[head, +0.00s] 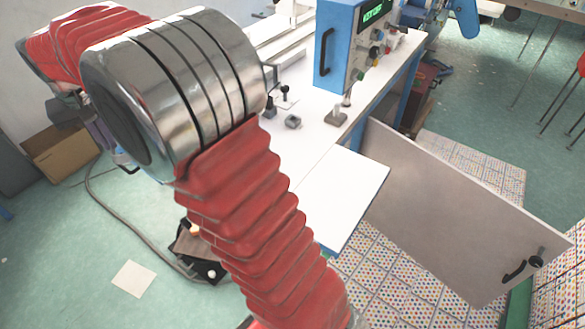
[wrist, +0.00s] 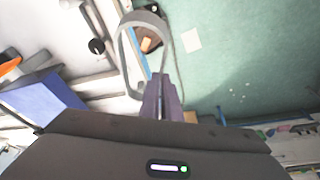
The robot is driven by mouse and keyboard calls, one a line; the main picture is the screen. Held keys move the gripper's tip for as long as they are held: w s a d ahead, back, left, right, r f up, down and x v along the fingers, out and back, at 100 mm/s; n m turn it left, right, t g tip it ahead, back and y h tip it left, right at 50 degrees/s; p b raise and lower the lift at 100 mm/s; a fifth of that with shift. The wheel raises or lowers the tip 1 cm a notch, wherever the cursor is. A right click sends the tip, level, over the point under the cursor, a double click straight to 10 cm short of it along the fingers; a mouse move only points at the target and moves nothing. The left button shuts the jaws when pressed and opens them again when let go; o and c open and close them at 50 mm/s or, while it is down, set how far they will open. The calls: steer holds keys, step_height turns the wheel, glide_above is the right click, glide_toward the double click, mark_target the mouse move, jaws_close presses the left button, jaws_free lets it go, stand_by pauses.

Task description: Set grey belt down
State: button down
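The grey belt (wrist: 143,17) shows in the wrist view as a tall narrow loop. Its lower part meets the fingertips of my gripper (wrist: 160,84), which are close together and appear shut on it. The loop stands out beyond the fingers, with the floor and the edge of the white table seen behind it. Exactly where the fingers pinch the belt is hard to make out. In the head view my arm hides most of the area around the gripper, and I cannot make out the belt there.
A white work table (head: 310,140) carries a blue control box (head: 340,45) and small metal fixtures. A hinged grey panel (head: 440,215) stands at its right. A pedal unit (head: 196,255) and a paper sheet (head: 134,279) lie on the green floor. A cardboard box (head: 60,152) is at left.

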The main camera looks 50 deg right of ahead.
steer(key=s+d+f+n+t, duration=0.1)
steer(key=s+d+f+n, duration=0.1)
steer(key=s+d, duration=0.6)
steer(key=s+d+f+n+t, duration=0.15)
steer(key=s+d, duration=0.25)
steer(key=d, duration=0.8)
steer(key=s+d+f, duration=0.1)
steer(key=s+d, duration=0.6)
steer(key=s, duration=0.2)
steer(key=s+d+f+n+t+y, duration=0.1)
steer(key=s+d+f, duration=0.1)
steer(key=s+d, duration=0.4)
steer(key=s, duration=0.3)
steer(key=shift+d+f+y, duration=0.25)
steer(key=shift+d+y, duration=0.05)
steer(key=shift+d, duration=0.1)
steer(key=shift+f, duration=3.15)
steer(key=shift+f, duration=1.9)
